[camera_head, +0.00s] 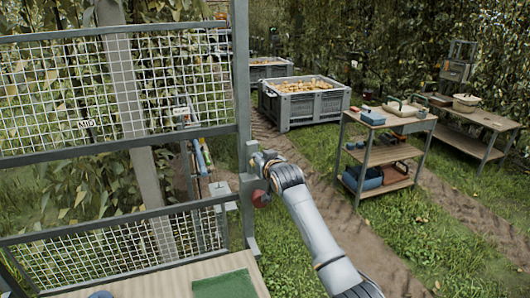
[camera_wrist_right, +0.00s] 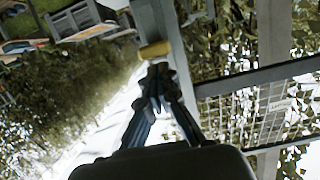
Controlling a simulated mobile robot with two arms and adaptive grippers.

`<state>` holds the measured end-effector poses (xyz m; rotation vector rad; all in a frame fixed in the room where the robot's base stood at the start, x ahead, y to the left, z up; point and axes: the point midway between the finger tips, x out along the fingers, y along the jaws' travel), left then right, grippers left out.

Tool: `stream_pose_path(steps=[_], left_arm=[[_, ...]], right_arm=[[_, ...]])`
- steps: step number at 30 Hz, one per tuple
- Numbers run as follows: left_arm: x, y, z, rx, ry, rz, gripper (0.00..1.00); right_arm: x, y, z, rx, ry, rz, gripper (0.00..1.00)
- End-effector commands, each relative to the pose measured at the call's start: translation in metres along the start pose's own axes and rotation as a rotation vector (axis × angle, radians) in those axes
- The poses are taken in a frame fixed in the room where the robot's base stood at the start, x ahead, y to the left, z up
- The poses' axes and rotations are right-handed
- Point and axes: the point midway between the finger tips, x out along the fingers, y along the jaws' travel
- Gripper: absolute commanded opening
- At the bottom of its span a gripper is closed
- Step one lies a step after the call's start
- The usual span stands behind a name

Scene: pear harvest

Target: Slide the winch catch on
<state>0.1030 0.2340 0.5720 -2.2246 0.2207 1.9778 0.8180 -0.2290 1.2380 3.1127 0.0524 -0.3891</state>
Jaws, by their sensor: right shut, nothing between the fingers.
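My right gripper (camera_head: 262,160) reaches a grey upright post (camera_head: 243,95) of the mesh frame. Its fingers are shut and empty, and they hide part of what is on the post. In the right wrist view the closed fingertips (camera_wrist_right: 158,75) point at a yellow rounded piece (camera_wrist_right: 155,50) on the post. It may be the winch catch; I cannot tell whether the fingertips touch it. In the head view a dark red round part (camera_head: 261,198) sits on the post just below the gripper. My left gripper is out of view.
Wire mesh panels (camera_head: 110,95) fill the left side. A platform with a green mat (camera_head: 225,285) lies below. Bins of pears (camera_head: 302,88) stand behind on a dirt track. A shelved work table (camera_head: 380,155) stands at right, with grass between.

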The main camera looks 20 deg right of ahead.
Motion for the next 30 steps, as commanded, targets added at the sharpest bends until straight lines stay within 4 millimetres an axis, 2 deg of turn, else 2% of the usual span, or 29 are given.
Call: stream_pose_path(steps=[1, 4, 5, 6, 12, 21, 30], left_arm=[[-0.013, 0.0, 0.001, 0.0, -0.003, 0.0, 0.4], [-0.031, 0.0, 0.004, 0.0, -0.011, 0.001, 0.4], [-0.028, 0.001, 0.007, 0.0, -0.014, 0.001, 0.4], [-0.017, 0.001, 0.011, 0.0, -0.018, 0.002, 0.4], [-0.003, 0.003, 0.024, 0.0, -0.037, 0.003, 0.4], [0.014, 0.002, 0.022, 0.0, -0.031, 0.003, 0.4], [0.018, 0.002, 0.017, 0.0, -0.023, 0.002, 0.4]], right_arm=[[-0.003, 0.001, -0.018, 0.0, 0.005, 0.001, 0.0], [-0.006, 0.003, -0.04, 0.0, 0.008, 0.001, 0.0], [-0.008, 0.003, -0.037, 0.0, 0.007, 0.001, 0.0], [-0.013, 0.003, -0.028, 0.0, 0.007, 0.0, 0.0], [-0.044, 0.003, -0.028, 0.0, 0.011, 0.001, 0.0], [-0.089, 0.002, -0.029, 0.0, 0.011, 0.0, 0.0], [-0.105, 0.002, -0.031, 0.0, 0.008, 0.001, 0.0]])
